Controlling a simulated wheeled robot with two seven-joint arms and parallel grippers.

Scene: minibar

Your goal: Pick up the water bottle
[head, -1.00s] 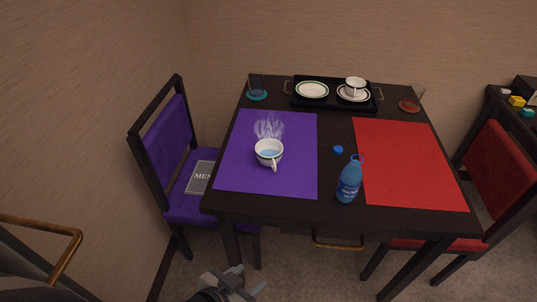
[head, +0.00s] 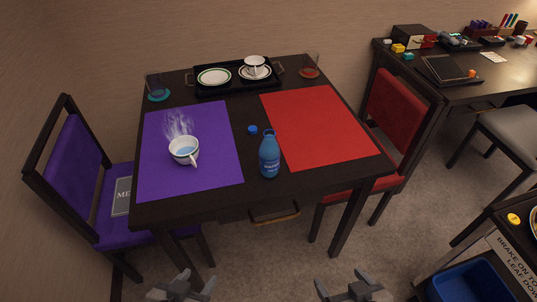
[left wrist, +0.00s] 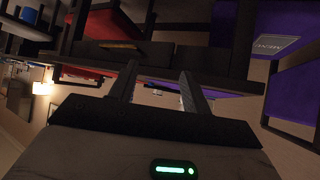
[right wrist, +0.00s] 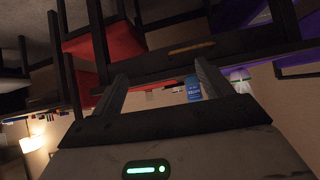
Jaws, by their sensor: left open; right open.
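A blue water bottle (head: 269,155) stands upright on the dark table (head: 205,208), near its front edge between the purple and red mats. Its top looks uncapped, and a blue cap (head: 252,130) lies on the table just behind it. The bottle also shows in the right wrist view (right wrist: 193,90), beyond the fingers. My left gripper (head: 182,284) and my right gripper (head: 348,287) are low in front of the table, both open and empty, well short of the bottle. The left wrist view shows open fingers (left wrist: 158,88) with no bottle visible between them.
A steaming cup (head: 184,151) sits on the purple mat (head: 215,180). The red mat (head: 320,128) is bare. A black tray (head: 238,84) with plates and a cup is at the back. Chairs (head: 395,105) flank the table. A blue bin (head: 470,284) stands at right.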

